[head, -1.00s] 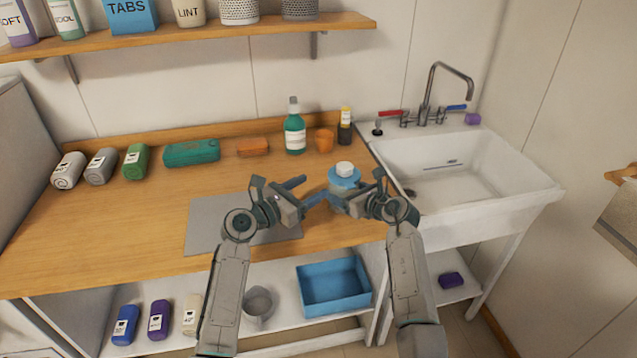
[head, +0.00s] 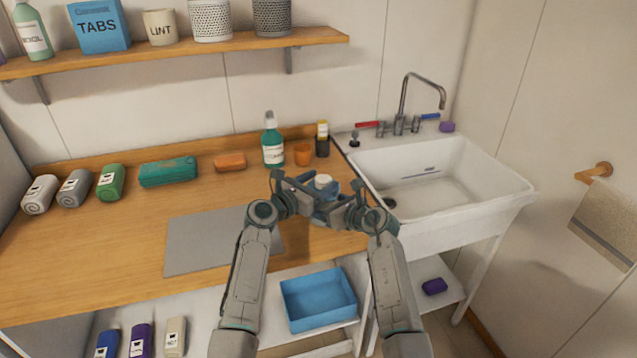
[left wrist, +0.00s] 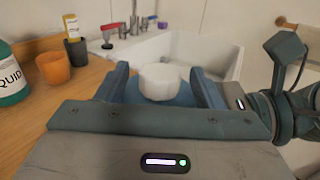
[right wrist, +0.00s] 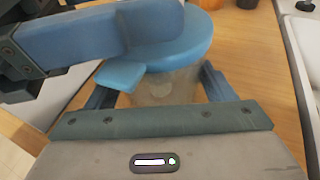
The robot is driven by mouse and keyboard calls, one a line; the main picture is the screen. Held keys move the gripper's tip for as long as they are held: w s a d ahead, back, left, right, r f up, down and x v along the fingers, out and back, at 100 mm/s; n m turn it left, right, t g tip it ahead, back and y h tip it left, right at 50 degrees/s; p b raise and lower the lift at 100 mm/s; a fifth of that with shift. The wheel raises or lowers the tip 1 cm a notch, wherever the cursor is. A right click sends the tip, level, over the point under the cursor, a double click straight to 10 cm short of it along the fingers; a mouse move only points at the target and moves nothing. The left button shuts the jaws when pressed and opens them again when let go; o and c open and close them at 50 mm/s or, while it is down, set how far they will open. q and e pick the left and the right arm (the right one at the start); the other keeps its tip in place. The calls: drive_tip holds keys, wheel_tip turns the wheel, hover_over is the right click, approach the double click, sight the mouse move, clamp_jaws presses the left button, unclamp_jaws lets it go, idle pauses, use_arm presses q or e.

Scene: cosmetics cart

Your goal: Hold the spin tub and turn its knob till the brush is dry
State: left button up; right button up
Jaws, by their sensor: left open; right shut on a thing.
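The spin tub has a white knob (head: 323,181) on a blue lid (right wrist: 190,40) and a cloudy, see-through body (right wrist: 165,88). It is at the right of the counter, near the sink. My right gripper (right wrist: 158,88) is shut on the body, one finger on each side. My left gripper (left wrist: 163,80) is open, its fingers on either side of the white knob (left wrist: 163,82), with gaps visible. One left finger crosses in front of the lid in the right wrist view. I cannot make out a brush; the tub's inside is too blurred.
The white sink (head: 430,205) is close on the right. A grey mat (head: 200,245) lies bare on the left. A blue bin (head: 318,300) is below.

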use_arm(q)
drive_tip(key=c, duration=1)
drive_tip(key=shift+s+d+n+t+y, duration=0.1)
drive_tip(key=shift+n+t+y, duration=0.7)
drive_tip(key=shift+y, duration=0.2)
drive_tip(key=o, duration=1)
drive_tip(key=v, duration=1.2)
